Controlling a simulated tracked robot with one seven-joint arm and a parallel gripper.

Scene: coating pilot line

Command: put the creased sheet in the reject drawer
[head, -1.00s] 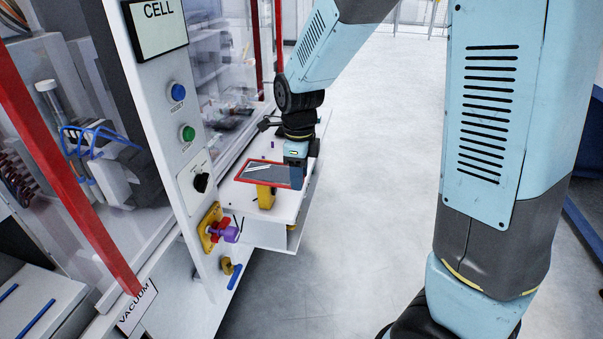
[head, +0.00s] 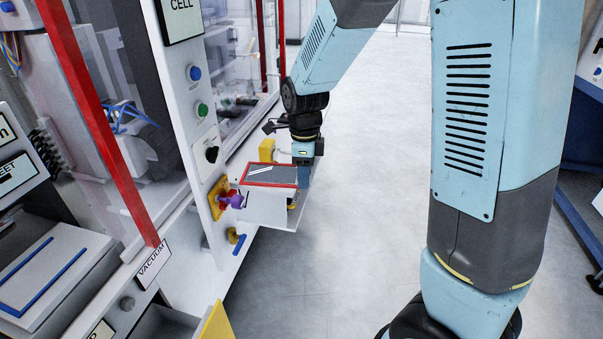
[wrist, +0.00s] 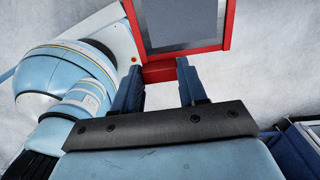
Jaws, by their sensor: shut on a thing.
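A dark grey sheet (head: 283,176) with light streaks lies in a red frame (head: 262,184) in the head view. I cannot tell whether the streaks are a crease. My gripper (head: 302,178) is shut on the frame's right edge and holds it roughly level in the air. In the wrist view my fingers (wrist: 158,72) grip the near red bar of the frame (wrist: 186,65), with the grey sheet (wrist: 182,22) beyond. An open drawer-like box (head: 168,325) with a yellow front panel (head: 216,323) shows at the bottom left; its label is not readable.
A white shelf (head: 270,212) lies under and behind the frame. A left tray (head: 50,270) has blue strips. The floor (head: 340,260) right of the cell is clear.

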